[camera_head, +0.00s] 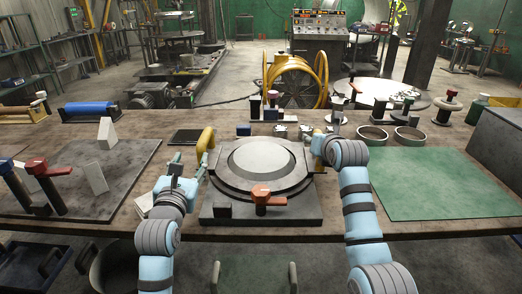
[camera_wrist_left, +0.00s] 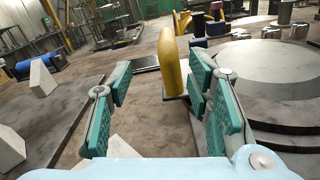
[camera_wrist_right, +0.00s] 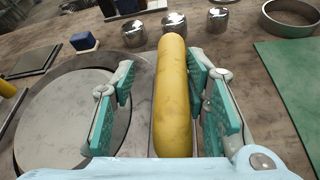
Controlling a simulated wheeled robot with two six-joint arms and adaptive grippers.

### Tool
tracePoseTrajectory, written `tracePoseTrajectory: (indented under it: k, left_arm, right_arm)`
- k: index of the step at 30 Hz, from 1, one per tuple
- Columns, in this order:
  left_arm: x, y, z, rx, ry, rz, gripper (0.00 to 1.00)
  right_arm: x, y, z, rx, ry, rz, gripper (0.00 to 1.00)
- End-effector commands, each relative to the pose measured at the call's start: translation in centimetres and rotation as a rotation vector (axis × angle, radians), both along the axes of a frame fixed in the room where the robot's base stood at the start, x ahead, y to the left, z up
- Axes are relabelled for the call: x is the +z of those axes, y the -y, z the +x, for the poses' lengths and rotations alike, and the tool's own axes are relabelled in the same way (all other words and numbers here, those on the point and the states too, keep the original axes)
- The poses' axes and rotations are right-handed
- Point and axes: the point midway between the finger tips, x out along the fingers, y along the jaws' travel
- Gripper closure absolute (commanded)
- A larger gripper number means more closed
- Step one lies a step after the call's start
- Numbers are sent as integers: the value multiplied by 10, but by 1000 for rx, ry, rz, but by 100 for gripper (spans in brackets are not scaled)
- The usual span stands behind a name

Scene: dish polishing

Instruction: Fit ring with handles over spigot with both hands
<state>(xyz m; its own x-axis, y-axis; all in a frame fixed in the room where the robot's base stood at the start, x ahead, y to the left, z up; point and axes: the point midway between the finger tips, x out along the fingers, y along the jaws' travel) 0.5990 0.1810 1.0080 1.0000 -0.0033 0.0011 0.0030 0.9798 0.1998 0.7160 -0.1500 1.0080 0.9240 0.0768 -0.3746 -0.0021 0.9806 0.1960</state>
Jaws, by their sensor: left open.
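The grey ring (camera_head: 230,183) lies around the round, light grey spigot (camera_head: 262,157) on a dark square base; I cannot tell how far down it sits. Its left yellow handle (camera_head: 207,141) stands upright and also shows in the left wrist view (camera_wrist_left: 173,62). My left gripper (camera_head: 188,172) is open and empty, in front of and left of that handle. The right yellow handle (camera_wrist_right: 173,95) stands between the spread fingers of my right gripper (camera_wrist_right: 165,110), nearer the right finger. In the head view my right wrist mostly hides it.
A red-handled lever (camera_head: 266,197) sits at the base's front edge. A grey mat (camera_head: 75,180) with white blocks and another red-handled tool lies left, a green mat (camera_head: 440,183) right. Small metal pots and two open rings (camera_head: 372,135) stand behind on the right.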

Motion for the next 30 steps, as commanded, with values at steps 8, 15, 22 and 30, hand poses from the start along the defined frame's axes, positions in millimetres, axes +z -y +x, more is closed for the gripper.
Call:
tracePoseTrajectory:
  k: [8, 15, 22, 30]
  left_arm:
    - [0, 0, 0, 0, 0, 0, 54]
    - [0, 0, 0, 0, 0, 0, 54]
    - [0, 0, 0, 0, 0, 0, 54]
    - [0, 0, 0, 0, 0, 0, 54]
  right_arm:
    - [7, 2, -17, -1, 1, 1, 59]
    - [31, 6, -76, 0, 3, 0, 59]
    - [44, 9, -109, 1, -1, 1, 59]
    - [44, 9, -111, 0, -1, 1, 59]
